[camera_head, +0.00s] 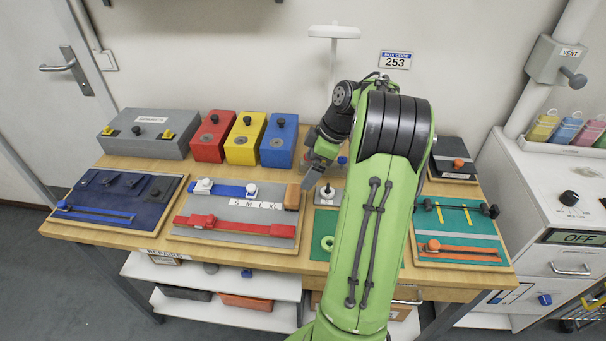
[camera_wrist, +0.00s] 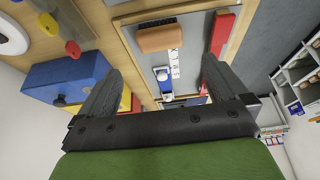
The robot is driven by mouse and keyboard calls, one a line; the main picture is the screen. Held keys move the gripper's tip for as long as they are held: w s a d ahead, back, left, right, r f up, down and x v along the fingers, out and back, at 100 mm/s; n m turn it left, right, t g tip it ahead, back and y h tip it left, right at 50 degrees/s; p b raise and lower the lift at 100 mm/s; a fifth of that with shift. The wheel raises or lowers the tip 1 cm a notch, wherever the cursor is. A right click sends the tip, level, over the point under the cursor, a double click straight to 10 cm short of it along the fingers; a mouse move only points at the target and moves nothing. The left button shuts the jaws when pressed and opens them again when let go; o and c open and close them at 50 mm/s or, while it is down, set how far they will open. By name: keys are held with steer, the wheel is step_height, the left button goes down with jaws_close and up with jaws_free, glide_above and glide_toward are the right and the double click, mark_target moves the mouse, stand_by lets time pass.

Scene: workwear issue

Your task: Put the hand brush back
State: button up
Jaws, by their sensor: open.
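A brown block with a dark strip along one side, which looks like the hand brush (camera_head: 292,197), lies at the right end of the grey board (camera_head: 254,190). It also shows in the wrist view (camera_wrist: 160,37), beyond the fingertips and near the top. My gripper (camera_head: 314,180) hangs above the table, just right of the brush in the head view. In the wrist view my gripper (camera_wrist: 159,66) is open, with nothing between its fingers. The brush appears apart from both fingers. My arm hides part of the table's middle right.
A blue box (camera_head: 279,146), a yellow box (camera_head: 244,143) and a red box (camera_head: 212,141) stand behind the grey board. A grey bin (camera_head: 148,136) is at back left. A blue mat (camera_head: 105,207) and green board (camera_head: 462,245) flank the middle. A white T-shaped stand (camera_head: 334,32) rises behind.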

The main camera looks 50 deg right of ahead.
steer(key=s+a+r+m+h, duration=0.15)
steer(key=a+r, duration=0.35)
steer(key=a, duration=0.5)
steer(key=a+r+m+h, duration=0.15)
steer(key=a+r, duration=0.35)
steer(key=a, duration=0.5)
steer(key=s+a+m+t, duration=0.1)
steer(key=s+a+m, duration=0.1)
steer(key=s+a, duration=0.2)
steer(key=s+a+f+m+t, duration=0.1)
steer(key=s+a, duration=0.4)
steer(key=s, duration=0.5)
steer(key=shift+s+m, duration=0.35)
steer(key=shift+m, duration=0.45)
